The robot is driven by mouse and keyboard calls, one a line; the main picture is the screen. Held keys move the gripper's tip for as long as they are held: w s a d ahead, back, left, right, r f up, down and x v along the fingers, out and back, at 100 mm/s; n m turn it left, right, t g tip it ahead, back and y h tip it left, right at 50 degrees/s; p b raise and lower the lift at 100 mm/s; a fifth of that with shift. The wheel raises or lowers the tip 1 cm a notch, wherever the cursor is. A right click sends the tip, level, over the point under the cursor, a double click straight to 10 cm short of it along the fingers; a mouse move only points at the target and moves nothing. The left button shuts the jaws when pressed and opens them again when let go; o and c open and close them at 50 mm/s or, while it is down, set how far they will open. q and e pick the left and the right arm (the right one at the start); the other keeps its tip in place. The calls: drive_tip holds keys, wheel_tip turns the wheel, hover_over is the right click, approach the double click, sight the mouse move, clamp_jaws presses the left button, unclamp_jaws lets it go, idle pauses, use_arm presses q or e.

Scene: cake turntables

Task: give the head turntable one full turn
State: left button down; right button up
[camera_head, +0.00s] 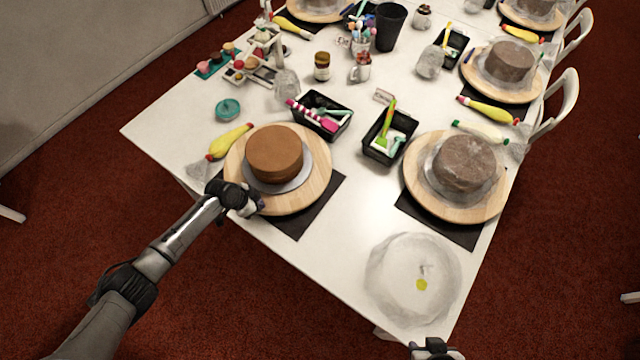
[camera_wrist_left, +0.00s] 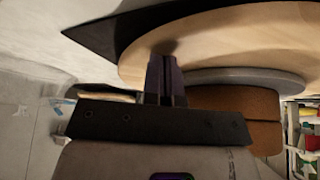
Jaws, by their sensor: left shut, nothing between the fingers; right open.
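A round wooden turntable (camera_head: 315,185) stands near the table's near-left corner, partly over a dark mat. On it are a grey board (camera_head: 303,178) and a brown cake (camera_head: 274,153). My left gripper (camera_head: 246,207) is shut and empty at the turntable's near-left rim. The left wrist view shows its fingers (camera_wrist_left: 166,75) against the wooden turntable (camera_wrist_left: 225,40), with the cake (camera_wrist_left: 240,105) beyond; whether they touch the rim is hard to tell. My right gripper (camera_head: 435,346) is open at the bottom edge, away from the turntable, largely cut off by the frame.
A yellow piping bag (camera_head: 230,141) lies close to the turntable's left side. Black trays (camera_head: 323,131) (camera_head: 376,154) of tools stand behind and right. A second turntable (camera_head: 428,190) carries another cake. A pale round plate (camera_head: 395,290) lies at the near-right corner.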

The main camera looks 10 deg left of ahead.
sight(279, 209)
use_arm(q)
drive_tip(key=shift+d, duration=0.15)
drive_tip(key=shift+w+d+p, duration=0.15)
drive_tip(key=shift+d+p, duration=0.1)
drive_tip(key=shift+d, duration=1)
drive_tip(key=shift+w+d+p, duration=0.15)
drive_tip(key=shift+d+p, duration=0.05)
drive_tip(key=shift+d, duration=1)
drive_tip(key=shift+a+r+p, duration=0.1)
drive_tip(key=shift+r+p, duration=1.1)
drive_tip(key=shift+r, duration=0.2)
drive_tip(key=shift+r, duration=0.1)
wheel_tip(279, 209, up, 6)
drive_tip(key=p, duration=0.5)
drive_tip(key=shift+n, duration=0.3)
